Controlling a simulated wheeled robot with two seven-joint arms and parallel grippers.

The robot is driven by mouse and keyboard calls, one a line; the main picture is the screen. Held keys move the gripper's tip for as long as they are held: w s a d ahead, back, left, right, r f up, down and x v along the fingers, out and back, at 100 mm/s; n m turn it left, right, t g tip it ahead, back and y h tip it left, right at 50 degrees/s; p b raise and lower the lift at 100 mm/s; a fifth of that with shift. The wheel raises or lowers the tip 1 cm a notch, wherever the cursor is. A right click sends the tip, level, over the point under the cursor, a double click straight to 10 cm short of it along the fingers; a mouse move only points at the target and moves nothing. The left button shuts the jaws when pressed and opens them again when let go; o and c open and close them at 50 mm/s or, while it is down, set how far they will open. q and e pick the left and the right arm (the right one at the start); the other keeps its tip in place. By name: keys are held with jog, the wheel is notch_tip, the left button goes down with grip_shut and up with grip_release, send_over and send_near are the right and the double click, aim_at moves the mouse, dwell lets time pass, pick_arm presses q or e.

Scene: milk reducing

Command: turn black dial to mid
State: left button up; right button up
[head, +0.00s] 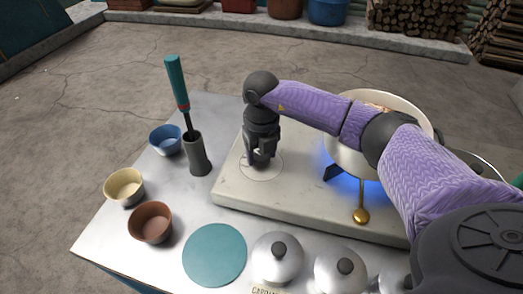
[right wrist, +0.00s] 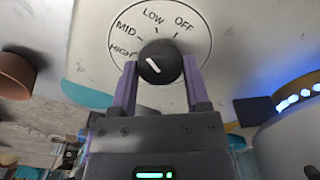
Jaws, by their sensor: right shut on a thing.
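The black dial (right wrist: 160,62) sits on a round white face marked OFF, LOW, MID and HIGH (right wrist: 160,18) in the right wrist view. A white line on the dial slants toward the upper left, on the MID side; I cannot tell its exact setting. My right gripper (right wrist: 160,85) has its two purple fingers on both sides of the dial and is shut on it. In the head view the right gripper (head: 261,161) points down over the dial face on the stove (head: 232,192) and mostly hides the dial. My left gripper is not in view.
A pot (head: 345,158) stands over a blue glowing burner, partly behind my right arm. A grey holder (head: 197,158) with a teal-handled tool (head: 177,83), blue, cream and brown bowls, a teal disc (head: 214,254) and silver lids (head: 277,262) surround the stove.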

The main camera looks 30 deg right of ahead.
aim_at(261, 156)
jog(key=shift+n, duration=1.3)
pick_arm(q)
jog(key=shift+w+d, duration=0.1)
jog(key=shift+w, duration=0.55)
pick_arm(e)
jog(key=shift+n, duration=0.3)
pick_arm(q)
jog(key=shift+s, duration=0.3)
pick_arm(e)
jog(key=o, duration=1.3)
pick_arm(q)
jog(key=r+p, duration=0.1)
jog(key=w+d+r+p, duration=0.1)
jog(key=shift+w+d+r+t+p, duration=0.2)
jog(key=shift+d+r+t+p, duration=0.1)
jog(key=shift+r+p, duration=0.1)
pick_arm(e)
notch_tip(261, 156, up, 10)
